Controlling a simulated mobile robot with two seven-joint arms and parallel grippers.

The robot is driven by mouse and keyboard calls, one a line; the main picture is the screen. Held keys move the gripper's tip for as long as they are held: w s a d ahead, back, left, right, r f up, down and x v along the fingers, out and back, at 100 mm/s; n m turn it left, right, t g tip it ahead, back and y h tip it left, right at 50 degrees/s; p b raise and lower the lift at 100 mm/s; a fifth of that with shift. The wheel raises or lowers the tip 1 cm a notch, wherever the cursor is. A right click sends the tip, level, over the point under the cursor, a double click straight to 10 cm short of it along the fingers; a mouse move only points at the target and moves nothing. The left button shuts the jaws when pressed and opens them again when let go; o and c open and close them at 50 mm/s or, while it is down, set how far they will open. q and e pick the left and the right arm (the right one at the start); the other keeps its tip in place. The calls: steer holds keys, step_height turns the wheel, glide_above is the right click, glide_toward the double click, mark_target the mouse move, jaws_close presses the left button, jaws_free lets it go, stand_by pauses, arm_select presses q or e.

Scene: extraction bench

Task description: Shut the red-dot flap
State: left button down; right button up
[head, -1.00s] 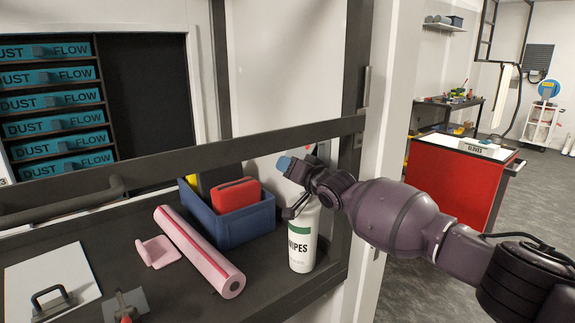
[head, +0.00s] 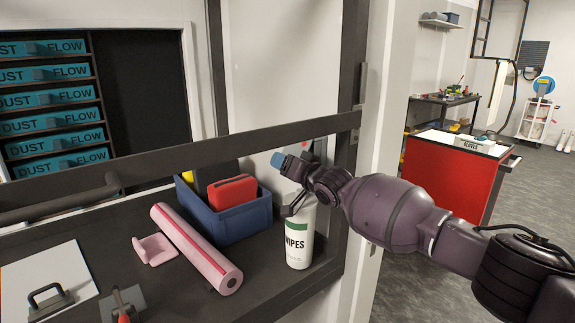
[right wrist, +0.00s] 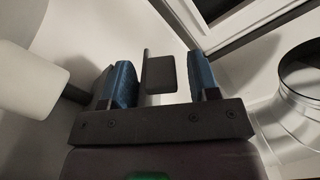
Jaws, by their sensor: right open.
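My right gripper (head: 285,163) reaches in from the right in the head view, above the wipes canister, with its blue fingers apart. In the right wrist view a dark flat tab (right wrist: 162,74) stands between the two open blue fingers, with a gap on each side. A small reddish spot (head: 305,145) shows just behind the gripper in the head view. The flap itself is not clearly visible, and I cannot tell whether the tab belongs to it. A shiny round metal duct (right wrist: 302,75) is at the right of the wrist view. My left gripper is not in view.
The wipes canister (head: 299,247) stands under my right gripper. A blue bin (head: 235,220) with a red case (head: 232,191) and a pink roll (head: 197,249) are on the dark bench. A dark frame bar (head: 170,160) crosses in front.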

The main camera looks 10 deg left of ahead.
steer(key=shift+s+d+f, duration=0.2)
steer(key=shift+s+d, duration=0.3)
steer(key=shift+d, duration=0.05)
arm_select(q)
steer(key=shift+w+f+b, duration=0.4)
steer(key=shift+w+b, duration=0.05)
steer(key=shift+b, duration=0.6)
arm_select(e)
steer(key=v, duration=0.9)
steer(key=shift+r, duration=0.2)
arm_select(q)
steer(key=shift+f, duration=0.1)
arm_select(e)
steer(key=shift+s+d, duration=0.1)
steer(key=shift+d, duration=0.05)
